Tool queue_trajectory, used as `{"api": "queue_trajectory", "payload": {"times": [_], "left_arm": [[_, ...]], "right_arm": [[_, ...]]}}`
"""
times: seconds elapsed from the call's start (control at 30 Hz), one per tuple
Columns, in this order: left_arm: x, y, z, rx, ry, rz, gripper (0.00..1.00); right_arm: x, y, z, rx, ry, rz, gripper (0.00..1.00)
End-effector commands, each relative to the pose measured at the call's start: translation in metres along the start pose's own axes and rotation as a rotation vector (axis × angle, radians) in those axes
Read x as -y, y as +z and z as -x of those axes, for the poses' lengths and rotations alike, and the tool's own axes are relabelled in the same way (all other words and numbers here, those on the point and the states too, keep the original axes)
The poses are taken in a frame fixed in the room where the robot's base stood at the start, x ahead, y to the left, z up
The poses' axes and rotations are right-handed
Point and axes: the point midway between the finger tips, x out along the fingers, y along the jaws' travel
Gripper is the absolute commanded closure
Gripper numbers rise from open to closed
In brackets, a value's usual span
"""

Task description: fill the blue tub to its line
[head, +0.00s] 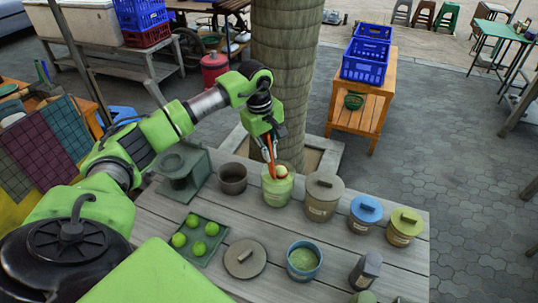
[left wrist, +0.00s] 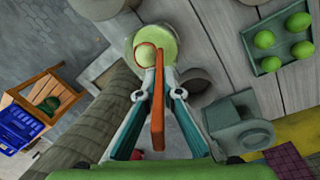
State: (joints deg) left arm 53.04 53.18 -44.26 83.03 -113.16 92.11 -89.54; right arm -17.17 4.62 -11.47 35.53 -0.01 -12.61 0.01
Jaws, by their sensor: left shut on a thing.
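The open blue tub (head: 305,262) stands near the front of the grey plank table, with green material inside; its line cannot be made out. My left gripper (head: 270,143) is shut on an orange-handled scoop (left wrist: 157,120), pointing down over the open pale green tub (head: 277,193) at the back of the table. The scoop's round end (left wrist: 147,56) is at the pale green tub's mouth, and it looks partly within the rim. My right gripper is not in view.
A brown tub (head: 233,178) and tan lidded tub (head: 323,196) flank the pale green one. Blue-lidded (head: 364,214) and yellow-lidded tubs (head: 404,227) stand right. A loose lid (head: 245,258), a tray (head: 187,254) of green balls and a dark green stand (head: 182,170) are left.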

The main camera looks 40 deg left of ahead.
Motion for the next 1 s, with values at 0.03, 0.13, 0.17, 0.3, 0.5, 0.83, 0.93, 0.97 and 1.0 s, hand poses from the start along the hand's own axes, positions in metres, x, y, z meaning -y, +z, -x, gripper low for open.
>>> {"api": "queue_trajectory", "payload": {"times": [0.03, 0.13, 0.17, 0.3, 0.5, 0.83, 0.93, 0.97, 1.0], "left_arm": [[-0.002, 0.000, 0.011, -0.001, 0.000, 0.000, 1.00], [-0.004, 0.000, 0.023, 0.000, 0.000, 0.000, 1.00], [-0.004, 0.000, 0.026, 0.000, 0.001, 0.000, 1.00], [-0.007, 0.000, 0.043, 0.000, 0.001, 0.000, 1.00], [-0.009, 0.000, 0.057, -0.001, 0.000, -0.001, 1.00], [-0.009, 0.000, 0.056, 0.000, 0.000, 0.000, 1.00], [-0.009, 0.000, 0.056, 0.000, 0.000, 0.000, 1.00], [-0.009, 0.000, 0.056, 0.000, 0.000, 0.000, 1.00], [-0.009, 0.000, 0.056, 0.000, 0.000, 0.000, 1.00]], "right_arm": [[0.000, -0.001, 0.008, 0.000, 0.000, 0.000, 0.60], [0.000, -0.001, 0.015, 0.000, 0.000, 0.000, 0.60], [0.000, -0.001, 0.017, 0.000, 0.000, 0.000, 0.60], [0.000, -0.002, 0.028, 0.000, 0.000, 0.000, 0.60], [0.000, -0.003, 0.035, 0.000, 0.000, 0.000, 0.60], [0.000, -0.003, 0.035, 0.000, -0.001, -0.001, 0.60], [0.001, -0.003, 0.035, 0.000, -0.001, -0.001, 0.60], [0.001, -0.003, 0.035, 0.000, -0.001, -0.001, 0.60], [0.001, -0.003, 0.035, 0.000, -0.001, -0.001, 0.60]]}}
